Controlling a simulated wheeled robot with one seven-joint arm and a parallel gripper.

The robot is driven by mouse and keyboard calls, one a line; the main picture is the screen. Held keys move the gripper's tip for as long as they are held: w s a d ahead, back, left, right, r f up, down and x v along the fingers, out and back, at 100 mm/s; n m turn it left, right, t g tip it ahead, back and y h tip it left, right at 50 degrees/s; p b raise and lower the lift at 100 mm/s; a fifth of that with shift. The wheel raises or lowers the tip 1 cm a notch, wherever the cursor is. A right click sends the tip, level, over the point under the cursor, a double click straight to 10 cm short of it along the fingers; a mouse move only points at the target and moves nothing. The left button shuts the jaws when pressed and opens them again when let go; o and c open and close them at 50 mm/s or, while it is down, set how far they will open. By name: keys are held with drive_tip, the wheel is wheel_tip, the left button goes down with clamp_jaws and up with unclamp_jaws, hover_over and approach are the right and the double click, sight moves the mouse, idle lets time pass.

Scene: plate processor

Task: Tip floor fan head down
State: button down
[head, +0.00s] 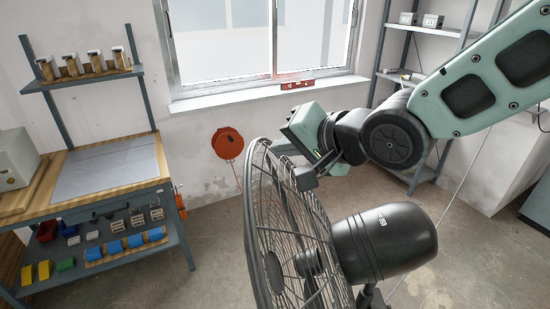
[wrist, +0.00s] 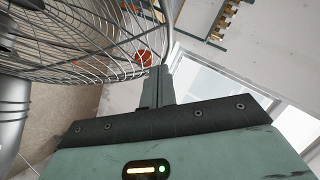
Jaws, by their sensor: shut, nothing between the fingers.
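The floor fan has a round wire cage (head: 290,235) facing left and a dark grey motor housing (head: 385,243) behind it, on a stand partly cut off at the bottom. My gripper (head: 306,178) is at the upper rear edge of the cage, with its fingers closed and nothing held. In the wrist view the fan cage (wrist: 75,35) fills the upper left. The shut fingers (wrist: 158,78) lie close to the cage rim there; I cannot tell whether they touch it. The fan head looks roughly upright, tilted slightly.
A workbench (head: 110,170) with bins and small parts stands at the left. An orange reel (head: 228,143) hangs on the wall under the window (head: 262,40). Metal shelves (head: 430,30) stand at the back right. The floor between bench and fan is clear.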

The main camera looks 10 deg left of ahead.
drive_tip(key=shift+s+a+f, duration=0.25)
drive_tip(key=shift+a+f, duration=0.5)
drive_tip(key=shift+a, duration=0.15)
drive_tip(key=shift+f, duration=0.1)
